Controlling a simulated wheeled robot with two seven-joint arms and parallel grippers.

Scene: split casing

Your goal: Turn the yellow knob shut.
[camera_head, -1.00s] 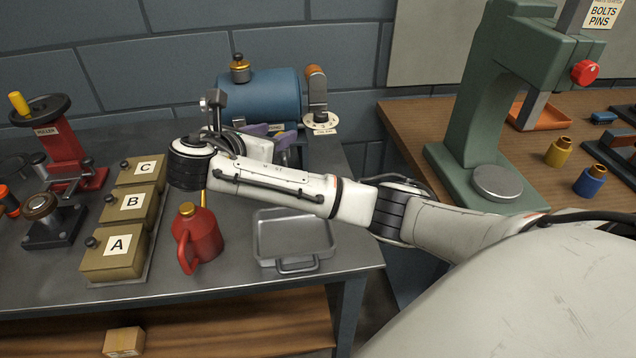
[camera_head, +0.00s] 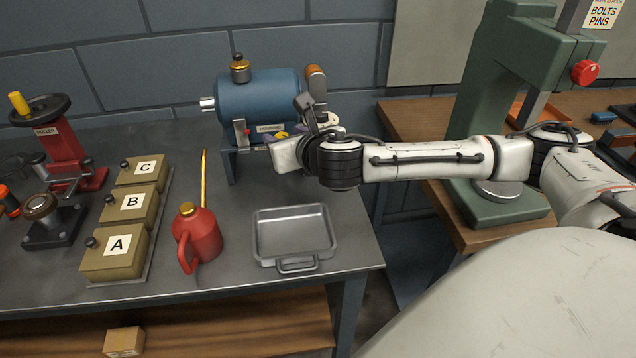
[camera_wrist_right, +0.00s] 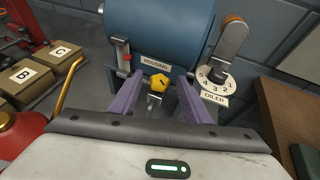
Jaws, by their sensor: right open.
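The yellow knob (camera_wrist_right: 160,83) sits low on the front of the blue housing (camera_wrist_right: 160,35), below its HOUSING label, with a metal stub under it. In the right wrist view my right gripper (camera_wrist_right: 158,93) is open, with one purple finger on each side of the knob. Whether the fingers touch it is unclear. In the head view the knob (camera_head: 281,135) is a small yellow patch, partly hidden by the right gripper (camera_head: 284,139) in front of the blue housing (camera_head: 258,100). My left gripper is not in view.
A numbered OILER dial (camera_wrist_right: 214,80) with an upright lever stands close right of the housing. A red oil can (camera_head: 198,238), a metal tray (camera_head: 262,252) and boxes marked A, B and C (camera_head: 130,207) are on the bench. A green press (camera_head: 477,115) stands right.

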